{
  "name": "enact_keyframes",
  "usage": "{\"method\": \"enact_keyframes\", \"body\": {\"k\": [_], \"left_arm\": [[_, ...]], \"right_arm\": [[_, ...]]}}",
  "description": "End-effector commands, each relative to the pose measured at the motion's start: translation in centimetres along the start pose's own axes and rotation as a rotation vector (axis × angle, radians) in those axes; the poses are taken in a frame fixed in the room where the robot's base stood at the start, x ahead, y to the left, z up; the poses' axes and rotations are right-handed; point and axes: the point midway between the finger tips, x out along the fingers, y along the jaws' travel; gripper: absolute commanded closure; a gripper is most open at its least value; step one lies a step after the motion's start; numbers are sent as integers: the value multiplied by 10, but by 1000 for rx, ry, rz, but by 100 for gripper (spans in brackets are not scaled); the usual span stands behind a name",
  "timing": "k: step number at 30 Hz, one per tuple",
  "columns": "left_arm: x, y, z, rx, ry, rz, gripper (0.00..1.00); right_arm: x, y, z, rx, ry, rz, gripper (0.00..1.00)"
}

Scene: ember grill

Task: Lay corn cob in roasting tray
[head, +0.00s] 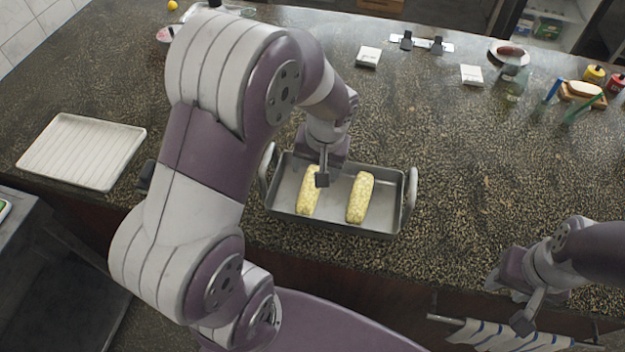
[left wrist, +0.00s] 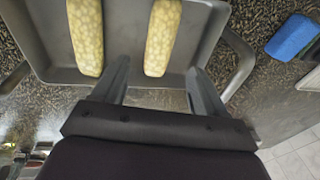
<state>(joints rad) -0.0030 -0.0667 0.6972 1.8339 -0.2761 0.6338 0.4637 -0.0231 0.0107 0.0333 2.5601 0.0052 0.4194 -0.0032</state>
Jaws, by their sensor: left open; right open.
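Two yellow corn cobs lie in the grey roasting tray (head: 335,221). The left cob (head: 308,199) is partly covered by my left gripper, and the right cob (head: 360,198) is clear of it. My left gripper (head: 322,180) is open over the tray's left half. In the left wrist view, one cob (left wrist: 162,40) is beyond and between the open fingers (left wrist: 163,85), with no clear contact. The other cob (left wrist: 86,35) is outside the fingers. My right gripper (head: 515,300) is open and empty near the counter's front edge.
A white ribbed tray (head: 82,152) lies on the counter's left. A striped towel (head: 500,335) hangs at the front. The counter right of the roasting tray is clear.

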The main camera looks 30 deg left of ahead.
Motion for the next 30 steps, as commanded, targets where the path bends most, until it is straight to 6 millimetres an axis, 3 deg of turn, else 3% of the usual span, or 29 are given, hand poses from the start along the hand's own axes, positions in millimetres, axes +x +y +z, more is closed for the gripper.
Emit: {"method": "enact_keyframes", "body": {"k": [5, 8, 12, 16, 30], "left_arm": [[-22, 1, 2, 7, -1, 5, 28], [-29, 5, 22, 68, -4, 53, 28], [-32, 12, 64, 187, 14, 136, 28], [-31, 13, 86, 244, 35, 169, 28], [-31, 13, 89, 253, 38, 172, 28]], "right_arm": [[3, 0, 0, 0, 0, 0, 57], [3, 0, 0, 0, 0, 0, 57], [3, 0, 0, 0, 0, 0, 57], [3, 0, 0, 0, 0, 0, 57], [3, 0, 0, 0, 0, 0, 57]]}}
